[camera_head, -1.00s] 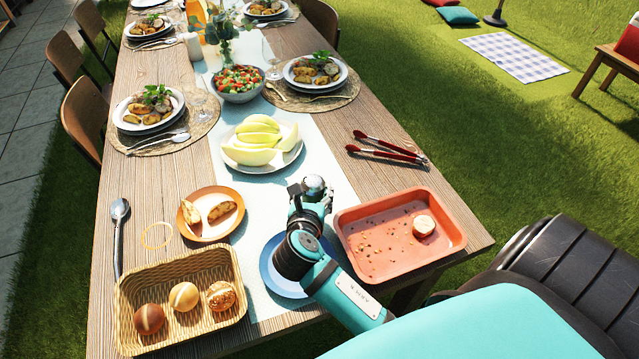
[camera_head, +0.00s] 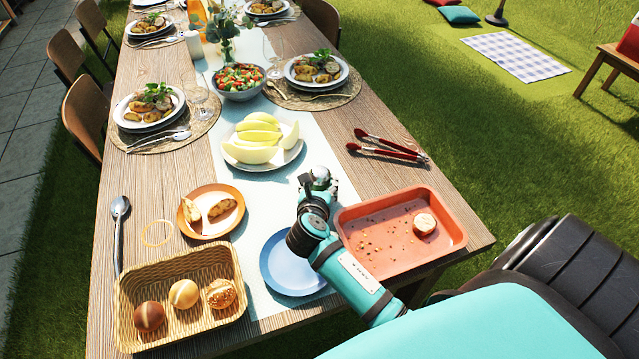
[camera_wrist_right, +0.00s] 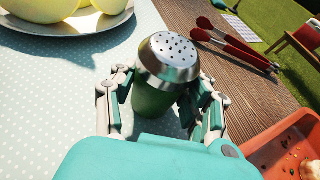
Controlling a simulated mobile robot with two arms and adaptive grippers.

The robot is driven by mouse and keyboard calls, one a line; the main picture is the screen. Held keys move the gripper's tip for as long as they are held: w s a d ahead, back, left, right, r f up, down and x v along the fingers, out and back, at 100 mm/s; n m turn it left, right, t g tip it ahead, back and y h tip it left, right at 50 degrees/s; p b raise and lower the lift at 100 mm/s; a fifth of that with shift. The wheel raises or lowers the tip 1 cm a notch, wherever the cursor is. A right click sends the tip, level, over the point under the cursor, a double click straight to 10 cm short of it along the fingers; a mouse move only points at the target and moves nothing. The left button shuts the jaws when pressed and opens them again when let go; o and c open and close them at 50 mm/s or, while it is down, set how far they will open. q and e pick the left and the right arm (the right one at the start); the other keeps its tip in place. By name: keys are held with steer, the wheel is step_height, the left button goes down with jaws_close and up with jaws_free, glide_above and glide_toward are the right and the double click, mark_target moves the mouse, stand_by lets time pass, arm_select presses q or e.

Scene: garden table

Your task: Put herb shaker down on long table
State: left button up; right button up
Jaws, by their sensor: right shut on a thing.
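The herb shaker (camera_wrist_right: 165,75) has a silver perforated cap and a green body. It is upright between the fingers of my right gripper (camera_wrist_right: 160,105), which is shut on it. In the head view the shaker's silver top (camera_head: 320,173) shows just beyond my right gripper (camera_head: 318,188), over the pale runner of the long table (camera_head: 165,75). I cannot tell whether the shaker's base touches the table, as my gripper hides it. My left gripper is not in view.
A blue plate (camera_head: 290,265) lies nearer and left of my right arm. An orange tray (camera_head: 350,240) is close on the right. A plate of melon (camera_head: 275,166) stands beyond, with red-handled tongs (camera_head: 385,150) to its right. Bare runner lies left of the gripper.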

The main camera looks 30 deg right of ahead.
steer(key=o, duration=1.2)
steer(key=shift+f, duration=0.1)
steer(key=shift+o, duration=0.2)
steer(key=shift+s+a+r, duration=0.1)
steer(key=shift+r, duration=0.1)
steer(key=v, duration=1.1)
steer(key=shift+s+a+r+p, duration=0.1)
steer(key=shift+s+a+p, duration=0.15)
steer(key=shift+p, duration=0.05)
